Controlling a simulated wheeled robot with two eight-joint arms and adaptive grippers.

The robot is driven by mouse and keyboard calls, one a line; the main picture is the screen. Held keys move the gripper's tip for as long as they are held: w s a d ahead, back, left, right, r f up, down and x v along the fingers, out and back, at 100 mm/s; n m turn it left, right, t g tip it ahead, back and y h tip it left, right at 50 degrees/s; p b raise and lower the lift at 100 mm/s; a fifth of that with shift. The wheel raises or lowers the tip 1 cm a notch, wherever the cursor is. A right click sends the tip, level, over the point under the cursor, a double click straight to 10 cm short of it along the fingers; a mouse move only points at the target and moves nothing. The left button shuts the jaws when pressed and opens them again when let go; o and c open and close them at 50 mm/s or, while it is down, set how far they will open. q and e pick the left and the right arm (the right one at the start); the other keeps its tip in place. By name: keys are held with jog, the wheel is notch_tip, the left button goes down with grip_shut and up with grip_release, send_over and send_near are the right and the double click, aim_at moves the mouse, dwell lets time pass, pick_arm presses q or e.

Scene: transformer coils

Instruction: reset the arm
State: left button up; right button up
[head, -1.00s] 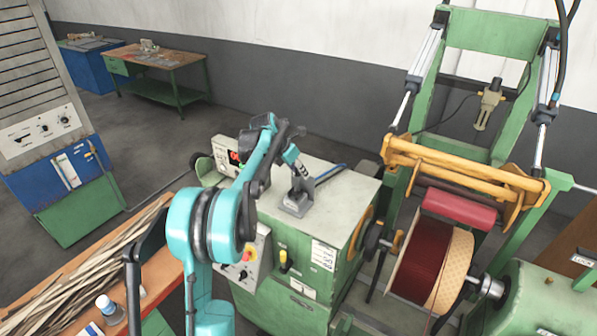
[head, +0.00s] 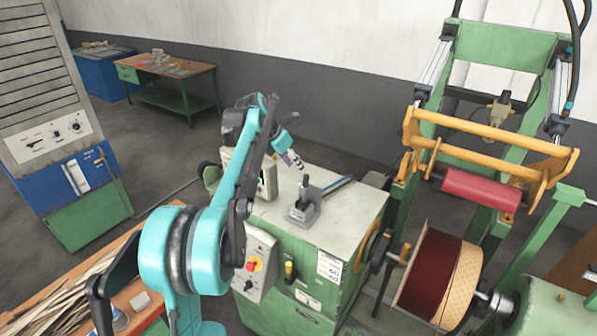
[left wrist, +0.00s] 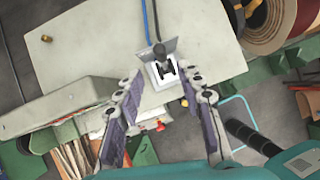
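My left arm (head: 240,190) reaches up from the lower left to above the green machine's pale top. My left gripper (head: 294,161) is just above and behind a small grey lever switch (head: 304,207), apart from it. In the left wrist view my left gripper (left wrist: 163,90) is open and empty, its two dark-padded fingers spread. The lever switch (left wrist: 163,71) shows beyond the fingertips, its stick upright. A yellow pivoting frame (head: 490,150) with a red roller (head: 481,190) is raised above the dark-red wire coil (head: 436,272). My right gripper is not in view.
The green machine (head: 335,225) has a control panel with a red knob (head: 253,265). A workbench (head: 165,72) and a blue-green cabinet (head: 85,195) stand left. Wooden strips (head: 60,290) lie on the front-left table. Grey floor is clear behind the machine.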

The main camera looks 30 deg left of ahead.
pick_arm(q)
jog(key=shift+s+r, duration=0.1)
jog(key=shift+r, duration=0.15)
dwell(0.3)
jog(key=s+d+f+m+y+b, duration=0.1)
jog(key=s+d+f+m+b, duration=1.45)
jog(key=f+m+b, duration=0.2)
jog(key=s+d+f+m+b, duration=0.3)
jog(key=s+f+m+b, duration=0.2)
jog(key=f, duration=0.6)
jog(key=s+d+f+m+t+y+b, duration=0.1)
jog(key=s+d+f+m+b, duration=0.3)
jog(key=s+f+m, duration=0.6)
notch_tip(320, 180, down, 2)
jog(key=shift+d+f+t+b, duration=0.2)
jog(key=shift+t+b, duration=0.1)
jog(key=shift+b, duration=0.8)
jog(key=shift+s+m, duration=0.1)
jog(key=shift+m, duration=0.15)
